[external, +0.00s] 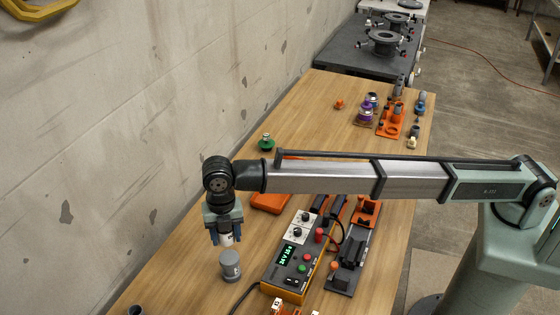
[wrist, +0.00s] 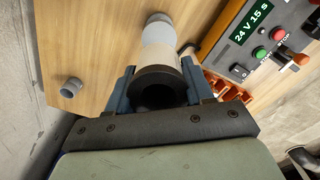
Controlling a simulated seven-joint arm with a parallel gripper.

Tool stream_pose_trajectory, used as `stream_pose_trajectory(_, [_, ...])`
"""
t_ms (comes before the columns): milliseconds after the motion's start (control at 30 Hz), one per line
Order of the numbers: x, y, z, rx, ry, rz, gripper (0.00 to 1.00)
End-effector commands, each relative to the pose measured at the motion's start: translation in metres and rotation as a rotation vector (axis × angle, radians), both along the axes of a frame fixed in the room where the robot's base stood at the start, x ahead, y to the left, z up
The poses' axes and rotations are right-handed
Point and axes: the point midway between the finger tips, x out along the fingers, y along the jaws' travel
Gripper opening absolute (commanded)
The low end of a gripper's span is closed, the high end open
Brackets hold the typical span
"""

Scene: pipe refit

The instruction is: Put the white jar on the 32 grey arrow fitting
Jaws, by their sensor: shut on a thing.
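The white jar (external: 228,240) is between the fingers of my gripper (external: 226,236), which is shut on it. In the wrist view the jar (wrist: 161,56) is seen end-on, with a dark ring and dark hollow facing the camera between the fingers of my gripper (wrist: 159,82). A grey cylindrical fitting (external: 230,268) stands on the table right below the jar. It also shows past the jar in the wrist view (wrist: 158,27). The jar looks close above its top; I cannot tell whether they touch. No arrow or number is readable on the fitting.
A control box (external: 292,262) with a green display stands right of the grey fitting. Orange racks (external: 285,307) lie at the table's front. A small grey pipe piece (wrist: 71,87) stands apart on the left. A green-based part (external: 266,143) stands farther back. Table around the fitting's left is clear.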

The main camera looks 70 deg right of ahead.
Motion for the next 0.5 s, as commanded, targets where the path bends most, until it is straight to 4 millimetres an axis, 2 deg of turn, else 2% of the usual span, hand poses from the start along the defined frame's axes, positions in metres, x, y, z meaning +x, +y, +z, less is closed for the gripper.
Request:
stream_pose_trajectory(100, [-0.001, -0.001, -0.02, -0.001, 0.002, 0.001, 0.2])
stream_pose_trajectory(333, [0.0, 0.0, -0.036, 0.0, 0.0, 0.001, 0.2])
stream_pose_trajectory(500, [-0.001, 0.0, -0.057, -0.001, 0.001, 0.002, 0.2])
